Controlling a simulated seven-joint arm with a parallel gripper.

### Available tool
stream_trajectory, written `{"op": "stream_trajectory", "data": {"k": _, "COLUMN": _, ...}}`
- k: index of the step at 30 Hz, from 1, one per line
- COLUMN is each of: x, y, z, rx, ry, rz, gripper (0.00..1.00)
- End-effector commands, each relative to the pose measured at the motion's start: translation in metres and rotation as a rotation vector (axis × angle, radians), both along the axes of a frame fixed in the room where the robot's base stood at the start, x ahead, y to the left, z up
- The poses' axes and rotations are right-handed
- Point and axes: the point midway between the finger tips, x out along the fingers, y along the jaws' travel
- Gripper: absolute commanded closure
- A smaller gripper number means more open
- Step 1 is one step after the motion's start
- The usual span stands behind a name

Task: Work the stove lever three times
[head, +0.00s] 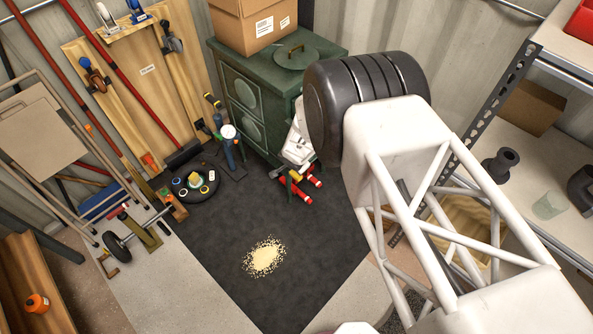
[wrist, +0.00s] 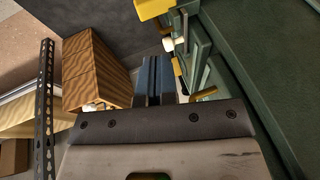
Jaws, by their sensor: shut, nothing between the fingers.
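The green stove (head: 257,95) stands against the back wall, with two round panels on its front and a lid with a brass handle on top. My white gripper (head: 298,150) is low beside the stove's right side, partly behind my dark arm joint. In the wrist view my gripper's dark fingers (wrist: 152,80) are together and hold nothing. A green surface (wrist: 252,40) fills the right of that view.
A cardboard box (head: 253,22) sits on the stove. Red-ended tools (head: 296,188) lie below my gripper. A blue tool with a white dial (head: 229,132) and a black tray (head: 194,184) stand left. The dark mat (head: 310,235) is mostly clear around a pale pile (head: 264,257).

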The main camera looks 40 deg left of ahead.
Motion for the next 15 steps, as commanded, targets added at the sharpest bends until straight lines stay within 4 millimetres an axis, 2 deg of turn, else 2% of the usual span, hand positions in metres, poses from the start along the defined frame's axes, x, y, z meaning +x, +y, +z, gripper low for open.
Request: {"op": "stream_trajectory", "data": {"k": 15, "x": 0.001, "y": 0.019, "z": 0.026, "rx": -0.139, "ry": 0.001, "rz": -0.001, "gripper": 1.00}}
